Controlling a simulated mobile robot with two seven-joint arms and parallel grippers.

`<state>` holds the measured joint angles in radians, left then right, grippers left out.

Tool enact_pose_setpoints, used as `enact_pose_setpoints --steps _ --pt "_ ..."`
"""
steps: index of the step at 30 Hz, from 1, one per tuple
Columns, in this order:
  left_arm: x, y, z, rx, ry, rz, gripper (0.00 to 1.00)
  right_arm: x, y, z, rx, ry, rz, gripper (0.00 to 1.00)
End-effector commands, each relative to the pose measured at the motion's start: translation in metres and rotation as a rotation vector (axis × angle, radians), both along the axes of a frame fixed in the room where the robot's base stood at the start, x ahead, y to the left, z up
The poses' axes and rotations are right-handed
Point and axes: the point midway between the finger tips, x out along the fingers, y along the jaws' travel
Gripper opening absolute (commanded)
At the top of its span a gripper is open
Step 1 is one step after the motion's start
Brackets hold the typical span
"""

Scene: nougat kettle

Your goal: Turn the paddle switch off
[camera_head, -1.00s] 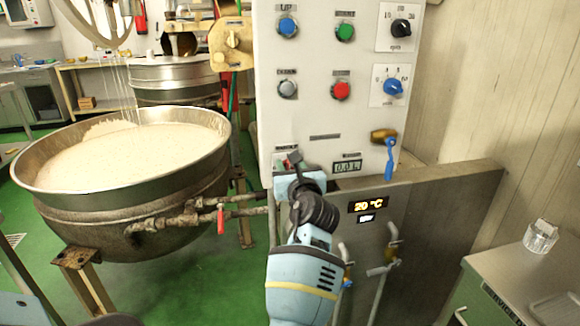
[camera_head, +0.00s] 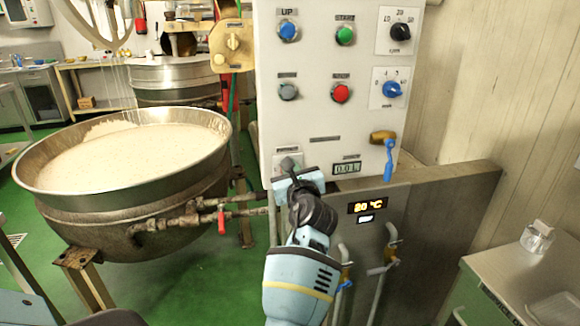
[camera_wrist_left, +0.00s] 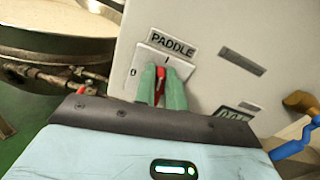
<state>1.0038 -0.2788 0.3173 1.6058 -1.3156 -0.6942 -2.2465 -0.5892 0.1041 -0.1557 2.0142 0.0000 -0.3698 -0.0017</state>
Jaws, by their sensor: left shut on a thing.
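The paddle switch is a red lever (camera_wrist_left: 161,72) on a white plate (camera_wrist_left: 147,61) under a PADDLE label, marked 0 at the left and I at the top. The lever points up, towards the I. In the left wrist view, the green fingers of my left gripper (camera_wrist_left: 161,87) are shut around it, hiding its lower part. In the head view, the switch plate (camera_head: 288,161) shows at the lower left of the white control panel (camera_head: 328,115). My left gripper (camera_head: 291,178) is just below it and covers part of it. My right gripper is not in view.
Above are several buttons, including a red one (camera_head: 340,92), and knobs. A blue-handled brass valve (camera_head: 388,145) juts out to the right. A large kettle (camera_head: 150,195) of pale mass stands left, with a red-handled pipe (camera_head: 221,221) near my arm. A temperature display (camera_head: 369,206) sits below.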

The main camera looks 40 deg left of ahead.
Motion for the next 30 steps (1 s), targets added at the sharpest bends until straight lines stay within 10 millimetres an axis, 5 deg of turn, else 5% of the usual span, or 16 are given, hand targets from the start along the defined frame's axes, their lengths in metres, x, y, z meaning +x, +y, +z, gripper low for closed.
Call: enact_pose_setpoints --steps 12,30 --pt "-0.006 0.005 -0.001 -0.247 -0.291 0.000 0.00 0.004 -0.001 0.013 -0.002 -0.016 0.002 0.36" --pt "-0.011 0.010 -0.012 -0.617 -0.724 0.000 0.00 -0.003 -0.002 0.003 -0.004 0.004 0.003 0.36"
